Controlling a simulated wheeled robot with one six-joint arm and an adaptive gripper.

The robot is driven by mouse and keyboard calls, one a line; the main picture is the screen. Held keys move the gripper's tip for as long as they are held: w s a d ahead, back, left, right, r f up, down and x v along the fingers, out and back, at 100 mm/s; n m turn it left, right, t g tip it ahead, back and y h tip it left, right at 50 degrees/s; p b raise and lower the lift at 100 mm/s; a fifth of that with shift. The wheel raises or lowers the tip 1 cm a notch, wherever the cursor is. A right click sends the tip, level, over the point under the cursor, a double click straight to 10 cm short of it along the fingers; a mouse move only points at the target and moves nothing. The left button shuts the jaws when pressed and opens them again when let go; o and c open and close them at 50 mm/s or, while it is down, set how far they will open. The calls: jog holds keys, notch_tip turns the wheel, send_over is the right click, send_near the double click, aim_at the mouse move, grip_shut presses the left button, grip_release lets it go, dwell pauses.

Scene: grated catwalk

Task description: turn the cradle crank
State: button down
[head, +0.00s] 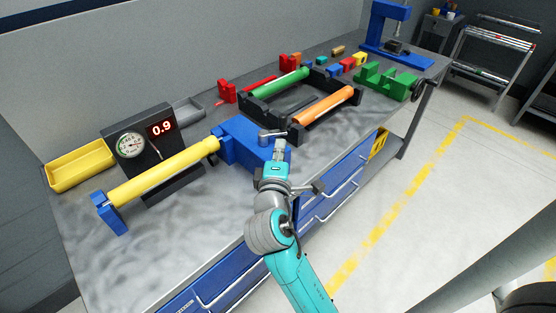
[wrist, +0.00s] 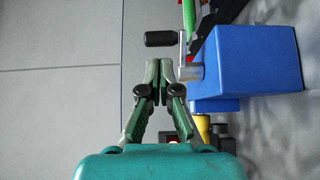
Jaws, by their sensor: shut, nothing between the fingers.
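A crank with a grey arm and a black handle (wrist: 160,39) sticks out from a blue block (wrist: 245,62) in the wrist view. In the head view the blue block (head: 238,143) stands on the bench, with the crank (head: 271,133) by its right end. A long yellow roller (head: 165,172) runs left from the block. My gripper (wrist: 159,63) is shut and empty, its fingertips just below the black handle and left of the crank's hub. In the head view my gripper (head: 280,147) is beside the block's right end, close to the crank.
A black cradle (head: 262,113) with a green roller (head: 280,83) and an orange roller (head: 322,106) stands behind the block. A gauge stand (head: 155,153) and yellow bin (head: 80,166) are at left. A green block (head: 385,82) is farther right. Floor right of the bench is open.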

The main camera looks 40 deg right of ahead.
aim_at(283, 125)
jog(key=x, duration=0.6)
jog(key=shift+w+d, duration=0.25)
jog(key=shift+d, duration=0.05)
jog(key=shift+w+d, duration=0.4)
jog(key=shift+d, duration=0.15)
jog(key=shift+a, duration=0.1)
